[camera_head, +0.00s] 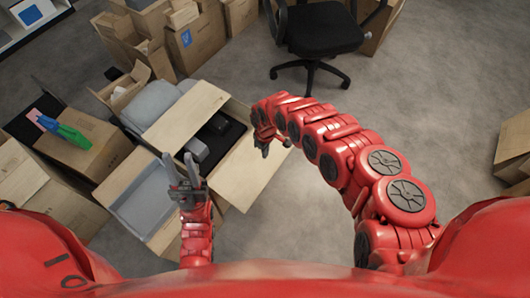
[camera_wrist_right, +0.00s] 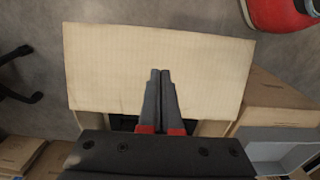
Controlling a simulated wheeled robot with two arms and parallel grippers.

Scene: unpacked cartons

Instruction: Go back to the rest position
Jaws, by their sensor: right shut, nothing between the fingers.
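My left gripper (camera_head: 178,158) points up the picture with its two grey fingers spread apart, empty, above the open cartons. My right gripper (camera_head: 265,152) hangs at the end of the red arm, above the open flap (camera_head: 250,172) of a carton. In the right wrist view, the right gripper (camera_wrist_right: 160,72) has its dark fingers together with nothing between them. The carton flap (camera_wrist_right: 155,50) lies beneath it there. Whether the fingertips touch the flap I cannot tell.
An open carton holds dark items (camera_head: 222,130). A grey bin (camera_head: 145,195) stands at its left. A carton with colourful items (camera_head: 72,135) is further left. A black office chair (camera_head: 322,30) stands behind. Another carton (camera_head: 515,145) is at far right. The floor at right is mostly clear.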

